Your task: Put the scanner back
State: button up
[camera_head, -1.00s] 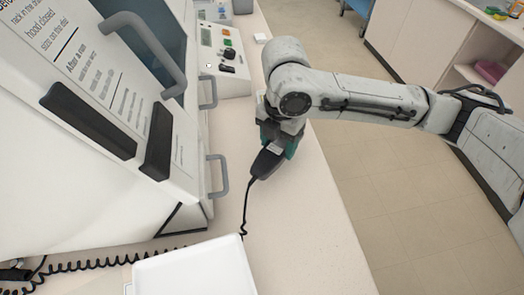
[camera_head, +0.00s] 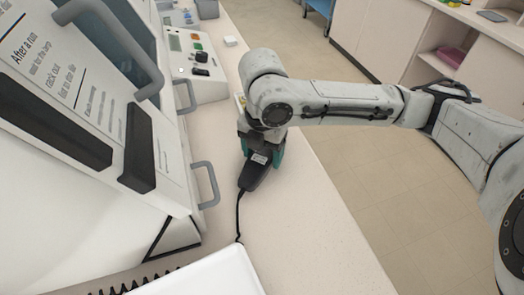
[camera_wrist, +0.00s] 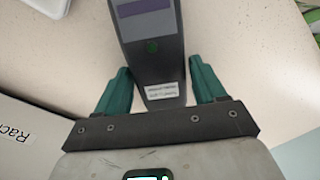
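The dark handheld scanner (camera_head: 256,172) is at the light counter, beside the hooded machine, with its black cord running toward the picture's bottom. In the wrist view the scanner (camera_wrist: 150,60) shows a purple-grey panel and a white label, and its upper end is cut off. My gripper (camera_head: 262,155) is over the scanner. Its teal fingers (camera_wrist: 161,85) stand on both sides of the scanner with narrow light gaps, so it looks open around it. Whether the scanner touches the counter is hidden. I cannot make out a holder for it.
The machine with grey handles (camera_head: 207,185) borders the counter on the left. A white tray (camera_head: 215,275) is at the bottom. A control box (camera_head: 195,65) and a small white block (camera_head: 230,41) stand farther back. The counter (camera_head: 310,235) right of the scanner is clear.

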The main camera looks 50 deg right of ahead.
aim_at(262, 155)
jog(key=shift+o, duration=1.2)
jog(key=shift+r, duration=0.1)
notch_tip(262, 155, up, 12)
jog(key=shift+p, duration=0.45)
